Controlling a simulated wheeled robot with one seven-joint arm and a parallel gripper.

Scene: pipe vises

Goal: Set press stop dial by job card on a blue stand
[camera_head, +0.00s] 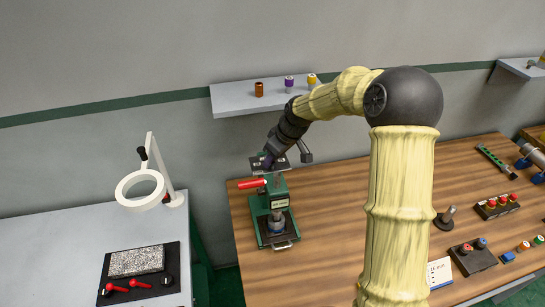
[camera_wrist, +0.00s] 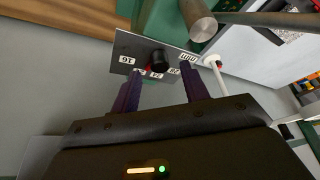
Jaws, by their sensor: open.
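The green press (camera_head: 278,205) with a red handle (camera_head: 252,183) stands on the left of the wooden table. In the wrist view its stop dial, a black knob (camera_wrist: 160,61), sits on a grey plate (camera_wrist: 127,45) with white number labels around it and one reading "mm". A small red mark shows beside the knob. My gripper (camera_head: 270,160) is at the top of the press. In the wrist view my gripper (camera_wrist: 160,88) is open, its purple fingers on either side of the knob in the picture; contact cannot be told. A white card (camera_head: 440,272) with small blue parts stands near the table's front; its text is too small to read.
A grey wall shelf (camera_head: 240,96) with several small cylinders is behind the press. A side bench (camera_head: 60,240) with a ring lamp (camera_head: 140,190) is at left. A dark block with knobs (camera_head: 473,257) and a red-button box (camera_head: 497,206) lie right.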

